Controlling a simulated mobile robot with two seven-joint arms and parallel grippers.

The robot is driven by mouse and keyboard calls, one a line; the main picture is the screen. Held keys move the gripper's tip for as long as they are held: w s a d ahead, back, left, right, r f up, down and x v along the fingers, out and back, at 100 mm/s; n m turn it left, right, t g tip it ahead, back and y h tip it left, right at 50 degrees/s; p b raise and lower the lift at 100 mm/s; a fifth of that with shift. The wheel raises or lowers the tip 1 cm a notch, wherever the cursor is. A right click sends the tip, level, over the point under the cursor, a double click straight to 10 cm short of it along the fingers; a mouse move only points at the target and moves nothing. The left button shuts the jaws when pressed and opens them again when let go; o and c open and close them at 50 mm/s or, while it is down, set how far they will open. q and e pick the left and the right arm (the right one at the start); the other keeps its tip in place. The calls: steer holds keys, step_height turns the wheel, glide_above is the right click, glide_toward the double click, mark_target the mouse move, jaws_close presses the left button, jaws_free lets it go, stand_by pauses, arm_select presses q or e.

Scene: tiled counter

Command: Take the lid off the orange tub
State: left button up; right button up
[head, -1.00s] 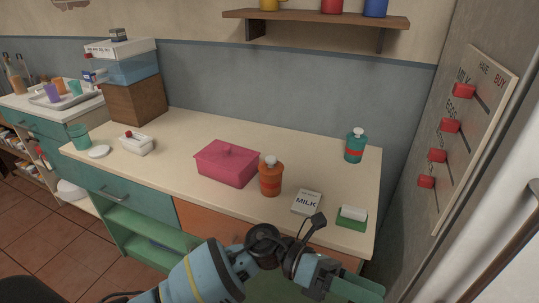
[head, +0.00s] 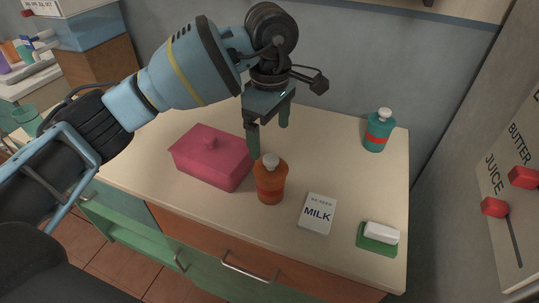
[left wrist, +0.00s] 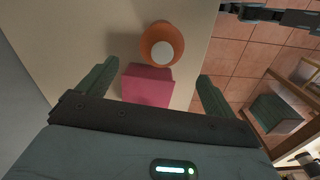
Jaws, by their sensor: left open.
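In the left wrist view the pink box (left wrist: 147,86) shows between the fingers.
A green block with a white top (head: 379,237) is near the right front corner. A teal bottle (head: 378,130) stands at the back right. The counter (head: 335,160) between them is clear.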

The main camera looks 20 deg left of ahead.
mark_target(271, 158)
arm_select(q)
steer(key=shift+s, duration=0.15)
steer(key=shift+s+d+f, duration=0.1)
steer(key=shift+f, duration=0.15)
steer(key=shift+d+f+p, duration=0.1)
steer(key=shift+f+p, duration=0.25)
steer(key=shift+f, duration=3.2)
steer(key=c, duration=1.3)
